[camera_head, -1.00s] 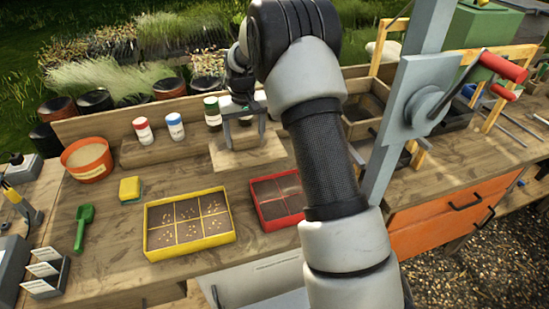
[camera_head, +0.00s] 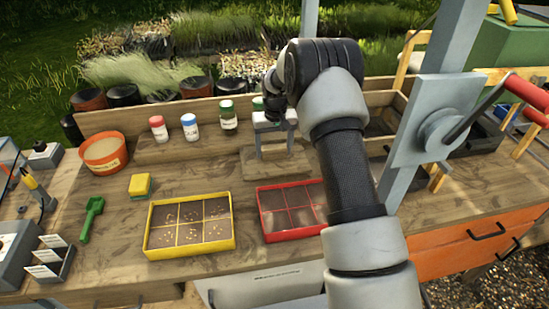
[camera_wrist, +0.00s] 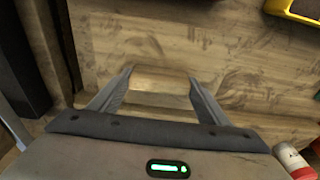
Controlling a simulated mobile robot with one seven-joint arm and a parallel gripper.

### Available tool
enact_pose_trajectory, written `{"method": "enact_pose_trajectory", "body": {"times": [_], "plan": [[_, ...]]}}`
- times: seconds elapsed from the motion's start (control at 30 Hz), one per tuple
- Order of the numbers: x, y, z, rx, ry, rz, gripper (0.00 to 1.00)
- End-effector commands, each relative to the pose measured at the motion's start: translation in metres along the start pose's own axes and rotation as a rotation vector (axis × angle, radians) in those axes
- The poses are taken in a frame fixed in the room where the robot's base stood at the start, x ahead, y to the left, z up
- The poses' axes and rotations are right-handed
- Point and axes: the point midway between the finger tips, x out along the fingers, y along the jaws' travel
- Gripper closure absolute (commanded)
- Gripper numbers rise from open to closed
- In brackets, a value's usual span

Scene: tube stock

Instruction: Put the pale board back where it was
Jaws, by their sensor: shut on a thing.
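The pale board (camera_head: 300,158) is at the back middle of the bench in the head view, right of the capped bottles and behind the red tray. My gripper (camera_head: 274,152) points down over it with both fingers at the board. In the wrist view the board (camera_wrist: 160,78) shows between the fingertips of my gripper (camera_wrist: 160,82), and the jaws are shut on it. The board looks roughly level, low over the bench or touching it; I cannot tell which. My gripper hides part of it.
A raised wooden shelf (camera_head: 175,148) holds red-, blue- and green-capped bottles close left of my gripper. The yellow tray (camera_head: 150,225) and red tray (camera_head: 262,215) stand in front. A grey post (camera_head: 400,165) with a red-handled crank is at right. Bench between trays and shelf is mostly clear.

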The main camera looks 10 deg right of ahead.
Motion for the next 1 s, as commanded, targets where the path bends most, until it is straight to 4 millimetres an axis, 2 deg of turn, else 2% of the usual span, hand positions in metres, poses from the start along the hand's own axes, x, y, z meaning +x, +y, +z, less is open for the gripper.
{"method": "enact_pose_trajectory", "body": {"times": [0.33,0.7,0.73,0.8,1.0], "plan": [[0.037,0.0,0.005,0.0,0.0,0.0,0.52],[0.043,0.0,0.005,0.0,0.001,0.0,0.52],[0.042,0.0,0.005,0.0,0.001,0.0,0.25],[0.042,0.0,0.005,0.0,0.0,0.0,0.13],[0.042,0.0,0.005,0.0,0.0,0.0,0.11]]}}
